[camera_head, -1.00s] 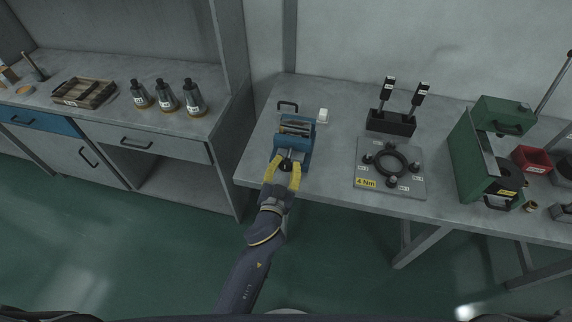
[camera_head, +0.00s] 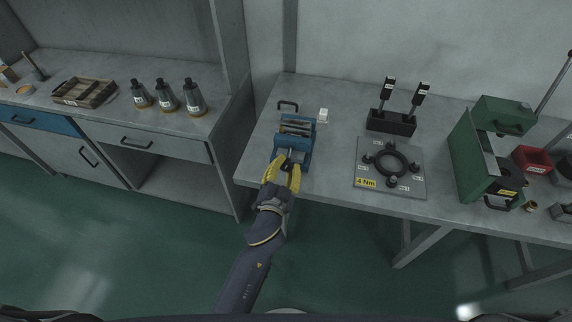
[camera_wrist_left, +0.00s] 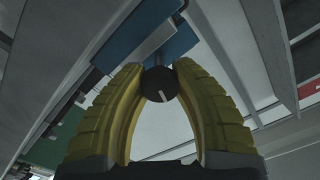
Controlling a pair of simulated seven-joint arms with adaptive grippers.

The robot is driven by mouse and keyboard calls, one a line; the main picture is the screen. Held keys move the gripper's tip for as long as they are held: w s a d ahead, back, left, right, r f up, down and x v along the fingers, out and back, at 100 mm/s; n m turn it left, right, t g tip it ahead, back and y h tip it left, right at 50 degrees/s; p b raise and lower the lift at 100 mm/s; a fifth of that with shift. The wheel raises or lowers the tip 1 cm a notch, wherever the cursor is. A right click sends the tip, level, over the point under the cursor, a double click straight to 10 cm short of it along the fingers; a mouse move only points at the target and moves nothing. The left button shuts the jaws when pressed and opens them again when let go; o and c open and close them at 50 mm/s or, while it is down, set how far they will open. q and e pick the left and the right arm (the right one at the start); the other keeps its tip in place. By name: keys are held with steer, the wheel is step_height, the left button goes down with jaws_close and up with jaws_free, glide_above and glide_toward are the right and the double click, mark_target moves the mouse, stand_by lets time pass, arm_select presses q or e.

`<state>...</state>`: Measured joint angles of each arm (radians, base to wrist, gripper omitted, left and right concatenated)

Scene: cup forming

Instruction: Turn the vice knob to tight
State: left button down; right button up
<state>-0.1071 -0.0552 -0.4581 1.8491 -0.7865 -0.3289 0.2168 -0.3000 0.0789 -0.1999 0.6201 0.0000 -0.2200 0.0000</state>
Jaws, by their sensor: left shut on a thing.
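The blue vice (camera_head: 294,143) stands at the left front corner of the grey table, its jaws toward the back. Its knob (camera_wrist_left: 160,84) is a dark round disc with a white mark in the left wrist view, on a shaft that runs to the blue vice body (camera_wrist_left: 130,28). My left gripper (camera_head: 281,166) is at the front of the vice, over the table's front edge. In the left wrist view its two yellow fingers (camera_wrist_left: 159,70) close on the knob from both sides near the tips. The white mark points down and slightly right. My right gripper is not in view.
A small white item (camera_head: 323,115) lies behind the vice to the right. A grey plate (camera_head: 415,184) with a black ring, a black tool holder (camera_head: 391,123) and a green machine (camera_head: 470,160) stand further right. A side bench (camera_head: 150,128) is at left.

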arm_select(q)
steer(key=m, duration=0.5)
steer(key=shift+d+r+m, duration=0.15)
steer(key=shift+m, duration=0.15)
steer(key=m, duration=0.4)
steer(key=shift+m, duration=0.3)
steer(key=m, duration=1)
steer(key=shift+f, duration=0.2)
steer(key=m, duration=0.4)
steer(key=shift+f, duration=0.1)
steer(key=m, duration=0.6)
steer(key=shift+f, duration=0.1)
steer(key=m, duration=0.9)
steer(key=shift+a+m, duration=0.25)
steer(key=shift+m, duration=0.15)
steer(key=shift+a+f, duration=0.1)
